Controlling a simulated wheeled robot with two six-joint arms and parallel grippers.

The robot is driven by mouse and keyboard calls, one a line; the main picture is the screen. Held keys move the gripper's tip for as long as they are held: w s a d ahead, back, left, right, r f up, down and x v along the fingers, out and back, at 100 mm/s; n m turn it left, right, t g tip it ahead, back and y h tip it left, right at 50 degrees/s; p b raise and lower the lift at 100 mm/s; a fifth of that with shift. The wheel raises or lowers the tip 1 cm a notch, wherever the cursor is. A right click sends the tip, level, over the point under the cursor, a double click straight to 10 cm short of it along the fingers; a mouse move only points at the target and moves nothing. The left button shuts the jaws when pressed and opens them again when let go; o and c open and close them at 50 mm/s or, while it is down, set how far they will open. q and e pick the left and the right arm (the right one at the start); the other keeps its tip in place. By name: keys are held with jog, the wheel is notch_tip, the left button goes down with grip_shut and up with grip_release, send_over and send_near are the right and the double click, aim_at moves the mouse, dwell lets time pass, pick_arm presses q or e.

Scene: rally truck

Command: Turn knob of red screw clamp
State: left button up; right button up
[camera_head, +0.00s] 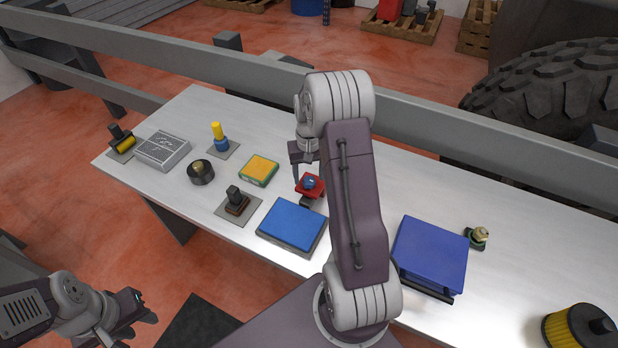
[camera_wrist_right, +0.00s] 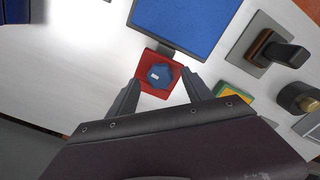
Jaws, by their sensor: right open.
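The red screw clamp (camera_head: 310,187) stands on the white table, behind a blue-topped box, with a dark blue knob (camera_head: 309,182) on top. In the right wrist view the red clamp (camera_wrist_right: 159,82) and its knob (camera_wrist_right: 159,76) lie between my finger tips. My right gripper (camera_wrist_right: 163,95) is open, with one finger to each side of the clamp; I cannot tell whether they touch it. In the head view my right gripper (camera_head: 304,165) is partly hidden by its own arm. My left gripper (camera_head: 133,318) is off the table at the lower left, its fingers apart and empty.
The blue-topped box (camera_head: 292,225) is close in front of the clamp, and a green-yellow box (camera_head: 259,170) stands to its left. A blue bin (camera_head: 430,255) and a yellow filter (camera_head: 580,328) are to the right. A grey rail (camera_head: 450,115) runs behind the table.

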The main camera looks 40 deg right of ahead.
jog(key=shift+f, duration=0.8)
grip_shut()
jog(key=shift+r+m+p, duration=0.25)
jog(key=shift+m+p, duration=0.4)
jog(key=shift+m, duration=0.05)
jog(key=shift+f+m, duration=0.2)
jog(key=shift+m, duration=0.3)
grip_release()
notch_tip(320, 180, up, 9)
jog(key=shift+r, duration=0.1)
